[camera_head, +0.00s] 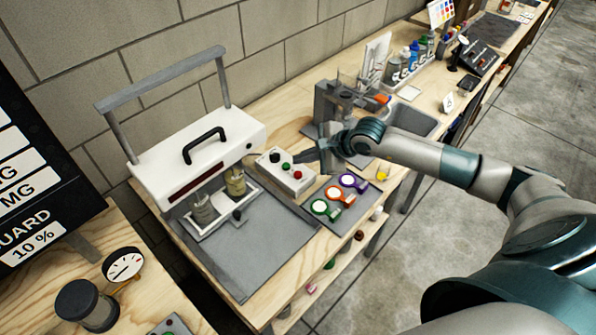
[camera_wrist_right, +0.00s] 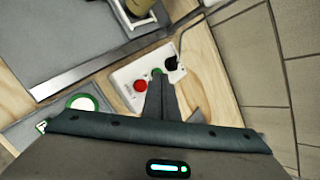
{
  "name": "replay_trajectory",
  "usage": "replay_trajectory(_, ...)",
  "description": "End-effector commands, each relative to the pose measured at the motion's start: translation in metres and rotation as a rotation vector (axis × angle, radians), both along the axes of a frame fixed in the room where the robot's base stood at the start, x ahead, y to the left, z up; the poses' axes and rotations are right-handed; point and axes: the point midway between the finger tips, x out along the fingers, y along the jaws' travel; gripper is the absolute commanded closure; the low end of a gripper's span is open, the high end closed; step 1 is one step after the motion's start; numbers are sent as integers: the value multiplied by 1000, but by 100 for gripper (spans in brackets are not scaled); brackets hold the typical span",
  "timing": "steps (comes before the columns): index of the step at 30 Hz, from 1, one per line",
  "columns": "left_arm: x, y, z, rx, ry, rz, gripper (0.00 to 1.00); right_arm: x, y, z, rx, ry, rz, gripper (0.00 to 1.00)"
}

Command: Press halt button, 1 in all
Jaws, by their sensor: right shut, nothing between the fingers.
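A white control box (camera_head: 270,168) sits on the bench in the head view, with a black knob (camera_head: 274,157), a green button (camera_head: 286,167) and a red button (camera_head: 298,174) in a row. No label on the buttons is readable. My right gripper (camera_head: 308,156) is shut and empty at the box's right side. In the right wrist view its closed fingertips (camera_wrist_right: 157,80) overlap the box beside the green button (camera_wrist_right: 157,71), with the red button (camera_wrist_right: 141,86) just left of them. Whether the fingers touch the box cannot be told. My left gripper is not in view.
A white machine with a black handle (camera_head: 205,145) stands left of the box, over metal cylinders (camera_head: 235,182). A grey stand (camera_head: 330,105) is behind my gripper. A grey mat (camera_head: 255,245) is mostly clear.

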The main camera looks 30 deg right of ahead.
Motion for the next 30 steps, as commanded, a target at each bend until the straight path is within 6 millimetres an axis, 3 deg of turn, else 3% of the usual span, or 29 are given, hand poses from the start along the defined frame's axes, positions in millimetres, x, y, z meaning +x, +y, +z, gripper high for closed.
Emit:
replay_trajectory(9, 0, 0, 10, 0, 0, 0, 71, 0, 0, 22, 1, 0, -1, 100)
replay_trajectory(30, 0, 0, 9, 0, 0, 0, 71, 0, 0, 23, -1, 0, -1, 100)
